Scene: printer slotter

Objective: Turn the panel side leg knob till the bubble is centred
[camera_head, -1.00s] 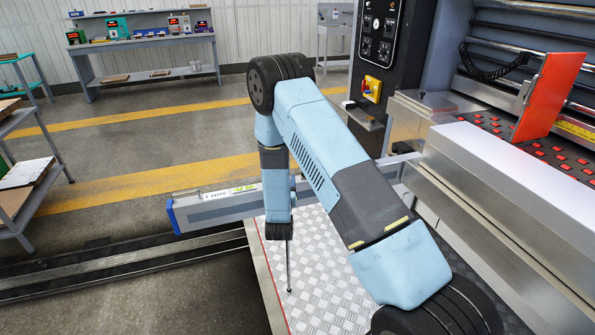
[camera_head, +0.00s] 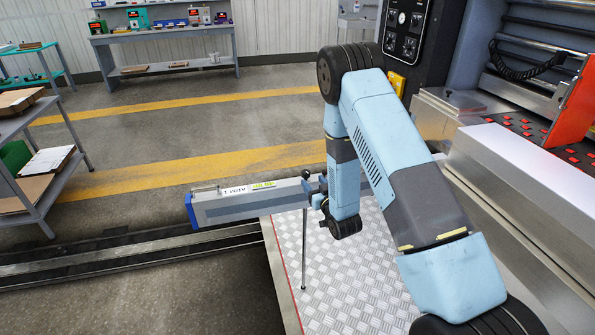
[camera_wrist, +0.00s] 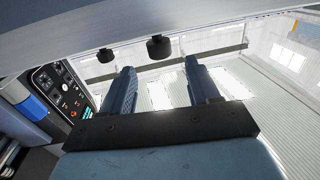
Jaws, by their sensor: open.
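In the wrist view, two dark round leg knobs hang beneath a pale grey beam (camera_wrist: 60,38). The left knob (camera_wrist: 106,55) is on the side of the control panel in that view; the other knob (camera_wrist: 159,47) is to its right. My gripper (camera_wrist: 160,67) is open and empty, its blue fingers apart. The right knob appears above the gap between the fingertips; the left knob is up and left of the left finger. Neither knob is between the fingers. In the head view my gripper is mostly hidden by my arm near the long grey bar (camera_head: 240,208). No bubble is discernible.
The control panel (camera_head: 404,30) and red-dotted press bed (camera_head: 520,128) are at right. A shelf cart (camera_head: 40,190) stands left. Open floor lies behind the bar.

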